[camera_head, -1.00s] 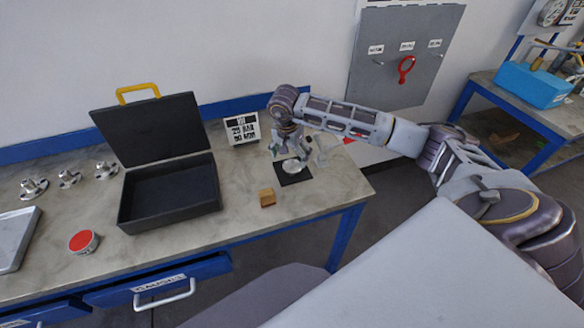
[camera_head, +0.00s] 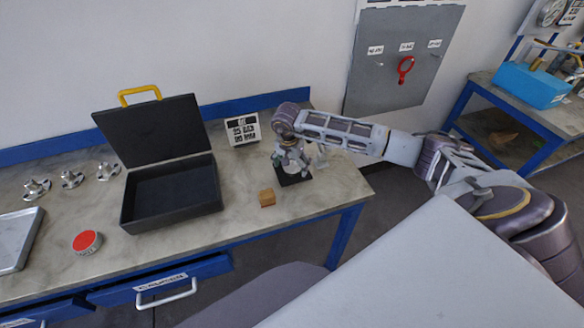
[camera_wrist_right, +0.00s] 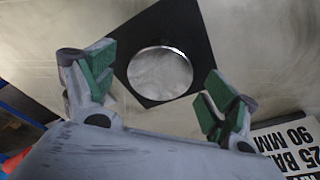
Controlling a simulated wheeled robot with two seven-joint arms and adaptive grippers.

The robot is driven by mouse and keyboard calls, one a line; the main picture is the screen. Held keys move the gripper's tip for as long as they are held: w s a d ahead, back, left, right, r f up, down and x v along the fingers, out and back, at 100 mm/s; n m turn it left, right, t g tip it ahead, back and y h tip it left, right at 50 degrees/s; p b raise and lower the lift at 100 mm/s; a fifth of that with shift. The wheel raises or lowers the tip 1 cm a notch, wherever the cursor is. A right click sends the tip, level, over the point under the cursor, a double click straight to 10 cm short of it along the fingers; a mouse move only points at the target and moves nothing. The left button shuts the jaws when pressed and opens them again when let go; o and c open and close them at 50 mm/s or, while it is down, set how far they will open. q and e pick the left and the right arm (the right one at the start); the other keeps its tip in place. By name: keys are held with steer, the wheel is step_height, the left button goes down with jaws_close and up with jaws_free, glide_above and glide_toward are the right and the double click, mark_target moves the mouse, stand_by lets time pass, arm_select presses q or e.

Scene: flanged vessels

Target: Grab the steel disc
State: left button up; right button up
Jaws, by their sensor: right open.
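The steel disc (camera_wrist_right: 160,74) is a round, shiny plate lying flat on a black square mat (camera_wrist_right: 134,62), seen in the right wrist view. In the head view the mat (camera_head: 296,181) is at the right part of the workbench, and my gripper hides the disc. My right gripper (camera_head: 290,167) is above the mat, pointing down. In the right wrist view its green-padded fingers (camera_wrist_right: 158,80) are spread open on either side of the disc, with nothing between them. I cannot tell the exact height left between the fingertips and disc. My left gripper is not in view.
An open black case (camera_head: 127,205) stands left on the workbench (camera_head: 240,215). A red-topped tin (camera_head: 87,241), metal flanged parts (camera_head: 72,179) and a tray (camera_head: 18,240) are further left.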

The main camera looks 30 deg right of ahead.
mark_target(294, 166)
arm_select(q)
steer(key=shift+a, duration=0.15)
arm_select(e)
steer(key=shift+f, duration=0.1)
steer(key=c, duration=1.6)
steer(key=shift+w, duration=0.1)
